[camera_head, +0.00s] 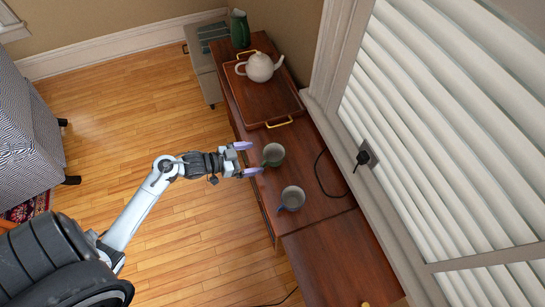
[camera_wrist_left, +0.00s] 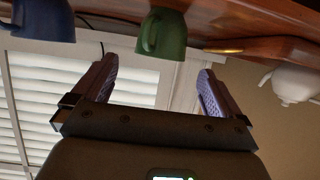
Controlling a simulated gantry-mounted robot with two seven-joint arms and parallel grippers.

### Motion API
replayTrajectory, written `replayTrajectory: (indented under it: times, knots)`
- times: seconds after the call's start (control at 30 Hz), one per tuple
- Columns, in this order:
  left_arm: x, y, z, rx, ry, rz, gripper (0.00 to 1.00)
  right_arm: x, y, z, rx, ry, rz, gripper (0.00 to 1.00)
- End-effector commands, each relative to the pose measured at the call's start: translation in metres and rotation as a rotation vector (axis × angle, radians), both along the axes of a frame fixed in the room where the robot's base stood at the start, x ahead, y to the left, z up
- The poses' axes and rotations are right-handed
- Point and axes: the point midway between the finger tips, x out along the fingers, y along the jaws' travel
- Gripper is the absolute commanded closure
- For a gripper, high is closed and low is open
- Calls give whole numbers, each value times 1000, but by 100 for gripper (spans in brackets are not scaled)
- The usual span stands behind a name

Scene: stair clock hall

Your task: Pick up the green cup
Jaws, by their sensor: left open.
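The green cup (camera_head: 277,151) stands upright on the brown cabinet, its pale inside and green handle facing up and toward my gripper. It shows upside down as a plain green cup in the left wrist view (camera_wrist_left: 172,36). My left gripper (camera_head: 247,159) is open and empty, its purple fingertips just left of the green cup. In the wrist view the cup lies between the lines of the two fingers (camera_wrist_left: 157,70), beyond their tips; I cannot tell the exact gap. My right gripper is not in view.
A blue-handled cup (camera_head: 293,197) stands close below the green cup; it also shows in the wrist view (camera_wrist_left: 43,20). A wooden tray (camera_head: 262,104) with a white teapot (camera_head: 260,67) lies above. A black cord (camera_head: 318,172) and the blinds (camera_head: 430,130) are right.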

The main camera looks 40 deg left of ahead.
Motion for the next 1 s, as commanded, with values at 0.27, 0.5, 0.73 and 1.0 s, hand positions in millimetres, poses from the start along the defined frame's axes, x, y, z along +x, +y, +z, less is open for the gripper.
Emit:
replayTrajectory:
  times: [0.27,0.5,0.73,1.0]
  knots:
    - [29,-14,-14,0,-1,1,0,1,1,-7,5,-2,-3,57]
    - [39,-19,-20,0,0,1,0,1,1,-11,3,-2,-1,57]
    - [64,-29,-33,-1,-2,1,0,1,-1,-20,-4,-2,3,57]
    - [75,-35,-38,3,1,0,0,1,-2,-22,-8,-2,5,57]
